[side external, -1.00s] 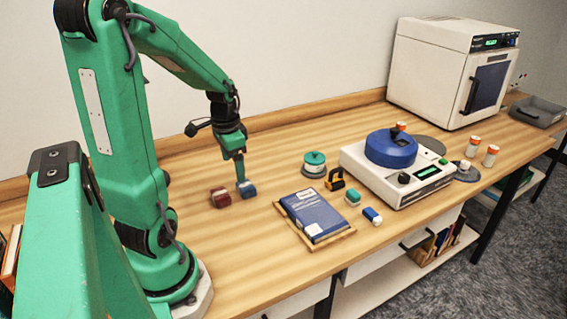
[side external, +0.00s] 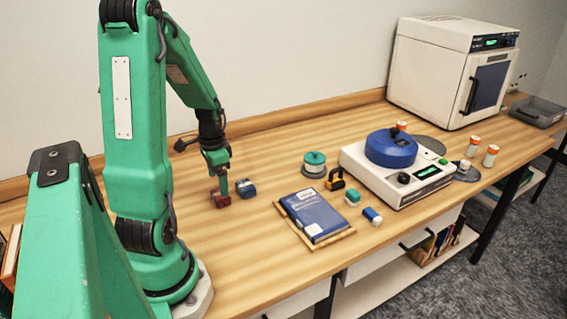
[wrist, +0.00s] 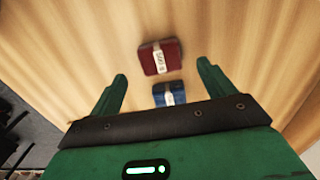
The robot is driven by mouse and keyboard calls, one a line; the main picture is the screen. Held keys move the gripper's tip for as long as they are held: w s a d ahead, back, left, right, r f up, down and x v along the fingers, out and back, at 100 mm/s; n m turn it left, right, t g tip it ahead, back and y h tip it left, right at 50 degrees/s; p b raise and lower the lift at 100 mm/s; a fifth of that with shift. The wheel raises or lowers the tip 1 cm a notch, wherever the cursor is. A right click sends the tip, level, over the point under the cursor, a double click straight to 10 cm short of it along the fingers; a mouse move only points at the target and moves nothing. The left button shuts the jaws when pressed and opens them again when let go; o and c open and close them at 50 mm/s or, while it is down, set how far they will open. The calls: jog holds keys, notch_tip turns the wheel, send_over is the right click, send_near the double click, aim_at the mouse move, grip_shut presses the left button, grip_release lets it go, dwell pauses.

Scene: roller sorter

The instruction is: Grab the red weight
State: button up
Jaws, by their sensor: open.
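The red weight (side external: 221,199) sits on the wooden bench, partly hidden by my gripper (side external: 219,188) in the side view. In the wrist view the red weight (wrist: 160,57) is a dark red block with a pale label strip reading like "500 g". It lies just beyond the fingertips of my gripper (wrist: 162,70), roughly centred between them. The fingers are apart with nothing held. A blue weight (side external: 245,188) sits just right of the red one. In the wrist view the blue weight (wrist: 169,95) appears closer to the palm. I cannot tell whether a finger touches the red weight.
A blue book (side external: 312,215) on a wooden board, a teal-topped round item (side external: 314,164) and a yellow-black item (side external: 335,179) lie to the right. Further right are a white machine with a blue drum (side external: 391,149) and a white oven (side external: 445,75).

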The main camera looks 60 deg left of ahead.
jog(key=shift+f, duration=0.2)
jog(key=shift+f, duration=2.5)
jog(key=c, duration=1.4)
jog(key=shift+r, duration=0.15)
jog(key=shift+w+r, duration=0.1)
jog(key=shift+r, duration=0.55)
notch_tip(320, 180, up, 3)
jog(key=shift+f, duration=0.15)
jog(key=w+d+r, duration=0.1)
jog(key=d+r, duration=0.1)
jog(key=d, duration=0.1)
jog(key=w+d+r, duration=0.1)
jog(key=d+r, duration=0.1)
jog(key=d, duration=0.2)
jog(key=w+d+r, duration=0.2)
jog(key=d, duration=0.2)
jog(key=shift+r, duration=0.4)
